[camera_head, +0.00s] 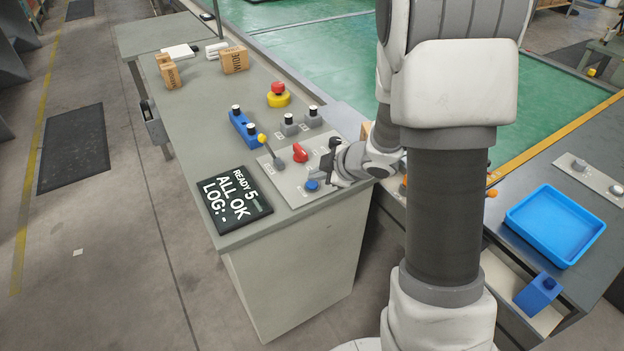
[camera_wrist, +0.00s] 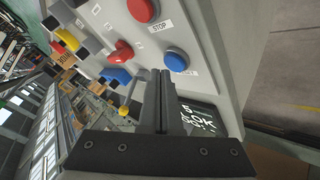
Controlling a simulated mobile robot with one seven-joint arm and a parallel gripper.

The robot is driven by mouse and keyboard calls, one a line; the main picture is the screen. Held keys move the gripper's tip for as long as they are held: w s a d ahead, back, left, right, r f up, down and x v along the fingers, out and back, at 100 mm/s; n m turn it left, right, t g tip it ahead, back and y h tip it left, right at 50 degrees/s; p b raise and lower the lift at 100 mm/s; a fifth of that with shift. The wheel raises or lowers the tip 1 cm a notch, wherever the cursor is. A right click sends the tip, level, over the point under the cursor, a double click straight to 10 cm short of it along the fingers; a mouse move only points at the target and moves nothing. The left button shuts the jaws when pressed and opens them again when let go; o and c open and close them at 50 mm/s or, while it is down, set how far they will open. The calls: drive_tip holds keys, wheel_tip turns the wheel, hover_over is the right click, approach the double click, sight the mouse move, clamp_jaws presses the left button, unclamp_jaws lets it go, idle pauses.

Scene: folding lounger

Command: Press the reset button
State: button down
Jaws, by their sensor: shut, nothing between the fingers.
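The control panel (camera_head: 292,196) lies on the near end of a grey bench. Its blue button (camera_head: 312,185) is at the panel's near edge, and it shows in the wrist view (camera_wrist: 176,60) beside a partly hidden label. A red button (camera_wrist: 141,10) labelled STOP sits near it in the wrist view. My gripper (camera_head: 328,164) is just above the panel, close to the blue button and apart from it in the wrist view. Its fingers (camera_wrist: 160,76) are together and empty. The head view does not show the fingertips clearly.
A red rotary knob (camera_head: 299,152) and a yellow-tipped lever (camera_head: 262,138) stand on the panel. A black display (camera_head: 237,203) reads READY and ALL OK.

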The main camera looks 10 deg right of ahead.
sight(316, 185)
drive_tip(key=shift+r, duration=0.3)
wheel_tip(316, 185, up, 5)
drive_tip(key=p, duration=0.5)
idle(0.8)
